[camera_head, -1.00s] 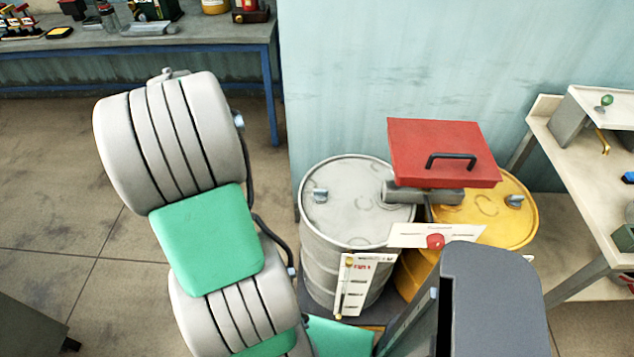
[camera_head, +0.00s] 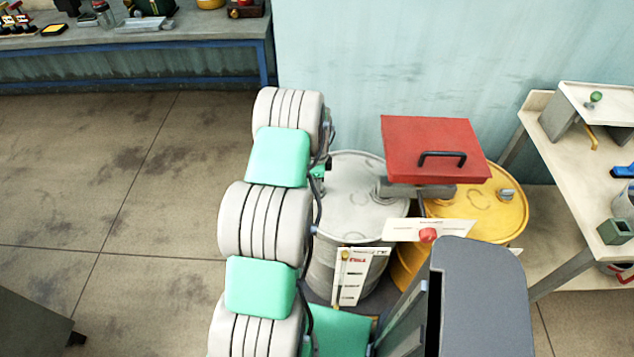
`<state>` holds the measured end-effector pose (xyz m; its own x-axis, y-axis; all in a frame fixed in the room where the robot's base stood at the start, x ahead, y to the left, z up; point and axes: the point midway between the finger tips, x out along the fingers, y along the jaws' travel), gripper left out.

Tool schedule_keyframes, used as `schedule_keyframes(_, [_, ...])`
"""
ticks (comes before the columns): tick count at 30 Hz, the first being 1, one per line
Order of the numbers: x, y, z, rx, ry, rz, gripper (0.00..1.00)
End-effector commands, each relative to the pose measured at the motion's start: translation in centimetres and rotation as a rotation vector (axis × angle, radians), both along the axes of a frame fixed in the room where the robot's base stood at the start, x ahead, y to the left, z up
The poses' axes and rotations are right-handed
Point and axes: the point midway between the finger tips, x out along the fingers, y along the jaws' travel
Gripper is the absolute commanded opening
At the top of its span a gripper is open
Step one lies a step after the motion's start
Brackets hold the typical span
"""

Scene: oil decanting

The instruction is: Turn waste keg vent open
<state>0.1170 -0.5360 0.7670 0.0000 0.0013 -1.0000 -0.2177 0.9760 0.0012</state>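A grey drum (camera_head: 352,205) stands against the wall, and a yellow drum (camera_head: 480,214) stands to its right. I cannot tell from labels which is the waste keg. The yellow drum has a small grey vent-like fitting (camera_head: 506,194) on its lid, at the right. The left edge of the grey drum's lid, with its own fitting, is hidden behind my arm. My arm rises in front of that drum's left side. My gripper's fingers cannot be made out; a small green and dark part shows beside my arm's upper end, by the lid.
A red box lid with a black handle (camera_head: 441,155) overhangs both drums. A white sign (camera_head: 400,230) with a red knob (camera_head: 428,235) and a gauge card (camera_head: 350,285) stand in front. A pale table (camera_head: 570,160) is at right; a workbench (camera_head: 180,40) is at back left.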

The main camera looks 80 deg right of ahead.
Motion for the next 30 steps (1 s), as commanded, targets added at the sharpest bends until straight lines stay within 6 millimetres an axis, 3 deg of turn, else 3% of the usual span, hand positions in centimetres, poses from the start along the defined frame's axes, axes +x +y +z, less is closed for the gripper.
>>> schedule_keyframes(5, [0.03,-0.02,0.02,-0.001,0.000,0.001,0.35])
schedule_keyframes(18, [0.03,-0.04,0.07,-0.001,0.000,0.001,0.00])
schedule_keyframes(30, [0.04,-0.07,0.09,-0.002,0.000,0.003,0.00])
